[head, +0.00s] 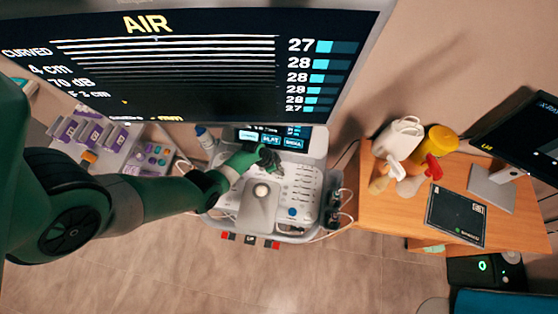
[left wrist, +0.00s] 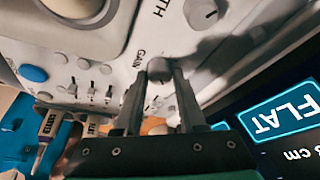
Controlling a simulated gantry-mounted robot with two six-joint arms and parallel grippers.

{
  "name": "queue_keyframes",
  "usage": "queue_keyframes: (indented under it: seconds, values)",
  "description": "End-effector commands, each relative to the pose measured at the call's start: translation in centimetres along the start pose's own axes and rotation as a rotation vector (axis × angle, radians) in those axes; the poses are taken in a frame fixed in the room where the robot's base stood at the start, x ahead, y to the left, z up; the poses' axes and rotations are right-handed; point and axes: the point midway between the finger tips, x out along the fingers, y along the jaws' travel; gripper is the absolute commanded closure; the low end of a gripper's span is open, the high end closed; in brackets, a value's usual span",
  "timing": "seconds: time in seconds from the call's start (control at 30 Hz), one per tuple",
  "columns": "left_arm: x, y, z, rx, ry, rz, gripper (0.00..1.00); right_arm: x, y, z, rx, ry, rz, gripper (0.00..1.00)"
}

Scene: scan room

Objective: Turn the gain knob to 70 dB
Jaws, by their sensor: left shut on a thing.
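The gain knob (left wrist: 159,68) is a small grey knob on the white console panel, beside the word GAIN in the left wrist view. My left gripper (left wrist: 157,88) has its two dark fingers on either side of it and is shut on it. In the head view my left gripper (head: 266,160) is over the upper part of the console (head: 305,185) and hides the knob. The large monitor (head: 190,75) reads AIR, CURVED, 4 cm and 70 dB. My right gripper is not in view.
Another knob (left wrist: 201,13), with a label ending in TH, sits near the gain knob. A touch screen (left wrist: 285,115) showing FLAT lies close to my gripper's right. A wooden desk (head: 375,215) with bottles stands right of the console. A purple rack (head: 90,135) stands left.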

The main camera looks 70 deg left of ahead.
Motion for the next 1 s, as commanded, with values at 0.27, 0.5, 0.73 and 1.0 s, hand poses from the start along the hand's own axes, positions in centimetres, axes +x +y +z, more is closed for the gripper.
queue_keyframes:
  seconds: [0.27, 0.5, 0.73, 1.0]
  values:
    - [0.0, 0.0, 0.1, 0.000, -0.002, 0.000, 0.35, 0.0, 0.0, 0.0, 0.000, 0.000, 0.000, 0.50]
    - [0.0, 0.0, 0.1, -0.001, -0.001, 0.000, 0.31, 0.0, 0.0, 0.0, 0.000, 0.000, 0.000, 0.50]
    - [-1.9, 0.0, -0.1, -0.002, -0.001, -0.001, 0.31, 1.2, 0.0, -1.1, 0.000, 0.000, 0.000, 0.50]
    - [-8.0, 0.0, -0.4, -0.003, -0.002, 0.000, 0.31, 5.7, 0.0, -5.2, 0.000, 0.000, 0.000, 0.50]
